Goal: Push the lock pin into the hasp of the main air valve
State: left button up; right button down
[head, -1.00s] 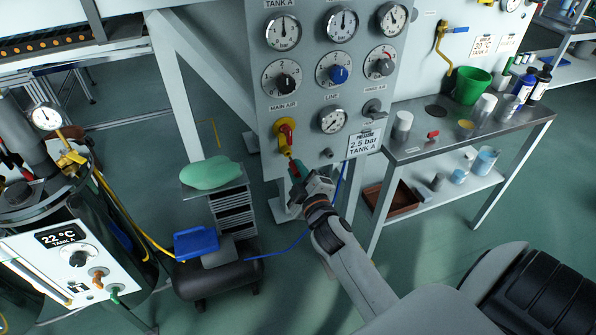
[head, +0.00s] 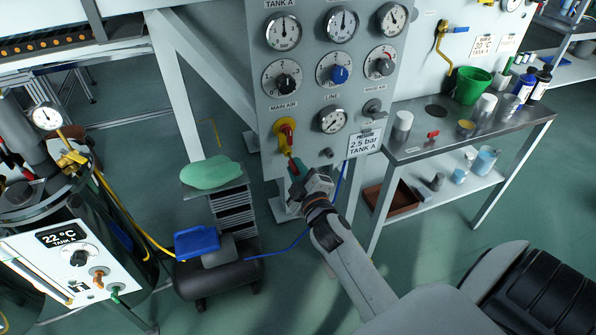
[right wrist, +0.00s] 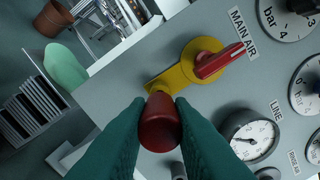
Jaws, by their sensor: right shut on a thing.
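The main air valve shows in the head view as a yellow plate with a red handle (head: 286,131) on the grey panel. In the right wrist view the red handle (right wrist: 218,63) points to the upper right, and the yellow hasp tab (right wrist: 160,80) extends to the lower left. My right gripper (right wrist: 160,122) is shut on the red lock pin (right wrist: 160,128), at the tab. The pin's head hides its tip, so I cannot tell how deep it sits. In the head view the right gripper (head: 297,170) is just below the valve. My left gripper is not in view.
A line gauge (head: 332,119) and knobs surround the valve. A steel bench (head: 465,140) with jars stands at the right.

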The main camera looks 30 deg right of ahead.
jog(key=shift+x, duration=1.45)
jog(key=c, duration=1.2)
grip_release()
jog(key=b+v, duration=0.1)
jog(key=v, duration=1.1)
jog(key=s+a+f+m+g+y, duration=0.1)
jog(key=s+a+f+g, duration=0.15)
jog(key=f, duration=0.85)
jog(key=s+a+f+m+g+y, duration=0.1)
jog(key=s+a+f+g+y, duration=0.15)
jog(key=f, duration=0.85)
jog(key=s+a+f+m+g, duration=0.1)
jog(key=s+f+g, duration=0.15)
jog(key=f, duration=0.85)
jog(key=s+f+m+g, duration=0.1)
jog(key=s+f+g, duration=0.3)
jog(key=s+f, duration=0.5)
jog(key=s+f+m+g+p, duration=0.1)
jog(key=s+f+g, duration=0.4)
jog(key=s+f, duration=0.5)
jog(key=s+m+y, duration=0.1)
jog(key=s, duration=0.8)
jog(key=shift+s+a, duration=0.35)
jog(key=shift+s, duration=0.05)
